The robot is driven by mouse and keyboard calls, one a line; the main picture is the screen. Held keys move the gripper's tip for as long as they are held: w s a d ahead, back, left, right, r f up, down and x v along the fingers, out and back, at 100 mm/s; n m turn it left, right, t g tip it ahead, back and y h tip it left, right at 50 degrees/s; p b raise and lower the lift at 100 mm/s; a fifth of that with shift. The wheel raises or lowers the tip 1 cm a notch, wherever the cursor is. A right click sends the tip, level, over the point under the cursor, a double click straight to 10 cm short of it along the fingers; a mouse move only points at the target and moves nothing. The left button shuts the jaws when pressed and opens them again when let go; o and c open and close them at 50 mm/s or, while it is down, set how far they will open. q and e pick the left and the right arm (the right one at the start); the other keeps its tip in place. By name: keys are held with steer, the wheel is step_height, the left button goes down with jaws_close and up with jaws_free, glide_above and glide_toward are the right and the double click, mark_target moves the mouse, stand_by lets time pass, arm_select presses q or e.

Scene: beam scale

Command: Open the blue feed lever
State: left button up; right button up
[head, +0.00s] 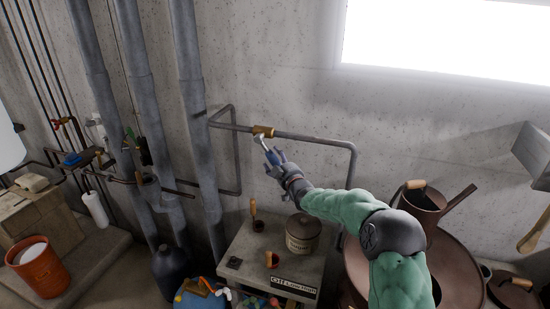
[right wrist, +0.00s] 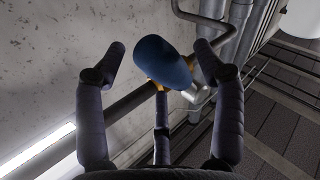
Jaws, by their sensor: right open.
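The blue feed lever (head: 272,156) hangs down and slightly right from a brass valve (head: 263,131) on the horizontal wall pipe. In the right wrist view, its rounded blue handle (right wrist: 163,62) is large and close, with some brass behind it. My right gripper (head: 278,164) is at the handle's lower end. Its fingers (right wrist: 162,75) are spread apart on either side of the handle, with a gap visible on both sides; a third finger is below it. I cannot tell whether that finger touches the handle. My left gripper is not in view.
Vertical pipes (head: 190,80) run left of the valve. An orange bucket (head: 42,275) stands far left.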

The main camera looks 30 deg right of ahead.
steer(key=shift+w+d, duration=0.1)
steer(key=shift+w, duration=0.8)
jaws_close()
steer(key=shift+s+r, duration=0.1)
steer(key=shift+s+d+r+n+g, duration=0.3)
steer(key=shift+r+n+g, duration=0.2)
steer(key=shift+s+d+r+n+g, duration=0.25)
steer(key=shift+s+r+n+g, duration=0.05)
steer(key=shift+r+n+g, duration=0.2)
steer(key=shift+s+d+r+n+g+h+p, duration=0.2)
steer(key=shift+r+n+g+p, duration=0.1)
steer(key=shift+r+n+g, duration=0.3)
steer(key=shift+s+d+r+n+g+h+p, duration=0.15)
steer(key=shift+s+r+n+g+p, duration=0.25)
steer(key=shift+r+g, duration=0.3)
steer(key=shift+s+d+r+n+g+h+p, duration=0.1)
steer(key=shift+d+r+n+g+h+p, duration=0.1)
steer(key=shift+r+n+g, duration=0.45)
